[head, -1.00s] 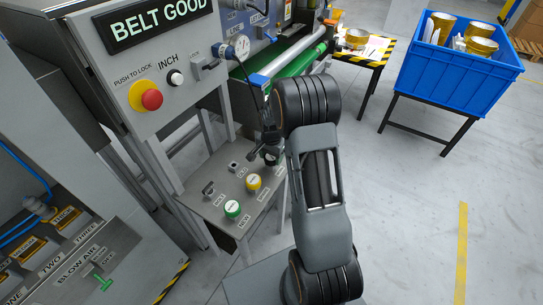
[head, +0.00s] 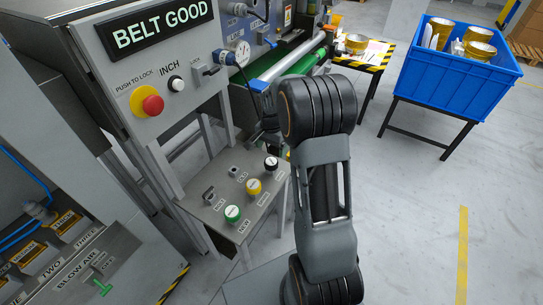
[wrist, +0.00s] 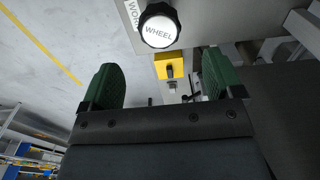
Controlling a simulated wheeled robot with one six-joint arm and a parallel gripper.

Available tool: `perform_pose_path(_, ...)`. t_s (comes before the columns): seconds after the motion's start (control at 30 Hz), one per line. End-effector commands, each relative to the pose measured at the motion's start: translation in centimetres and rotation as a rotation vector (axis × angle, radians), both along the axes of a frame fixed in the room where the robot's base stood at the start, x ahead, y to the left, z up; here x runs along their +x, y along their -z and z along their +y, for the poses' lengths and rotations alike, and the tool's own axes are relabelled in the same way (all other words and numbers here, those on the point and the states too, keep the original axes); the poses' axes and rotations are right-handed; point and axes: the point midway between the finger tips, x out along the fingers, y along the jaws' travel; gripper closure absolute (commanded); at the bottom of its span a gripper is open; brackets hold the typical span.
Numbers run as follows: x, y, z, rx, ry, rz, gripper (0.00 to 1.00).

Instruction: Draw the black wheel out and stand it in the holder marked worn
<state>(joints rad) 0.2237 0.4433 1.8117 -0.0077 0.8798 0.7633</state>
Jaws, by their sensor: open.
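The black wheel (head: 271,163), a black round body with a white top, stands upright at the far right of the small grey control shelf (head: 222,228). In the wrist view the black wheel (wrist: 158,30) shows its white face reading WHEEL. Beside it is a label (wrist: 132,12) whose visible letters read WOR; the holder under the wheel is hidden. My gripper (wrist: 162,78) is open and empty, its green fingers apart, with the wheel beyond their tips and not between them. In the head view my gripper is mostly hidden by my arm.
The panel with a red button (head: 152,104) rises at left. A blue crate (head: 455,75) and a striped table (head: 372,84) stand at right. Open floor lies between.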

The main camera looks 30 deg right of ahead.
Motion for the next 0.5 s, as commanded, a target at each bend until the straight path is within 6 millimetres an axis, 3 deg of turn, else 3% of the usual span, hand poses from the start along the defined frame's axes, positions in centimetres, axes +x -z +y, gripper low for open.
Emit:
perform_pose_path(0.2,0.0,-3.9,0.0,-0.001,0.000,-0.003,0.14)
perform_pose_path(0.5,0.0,-6.1,0.1,0.000,0.000,0.000,0.14)
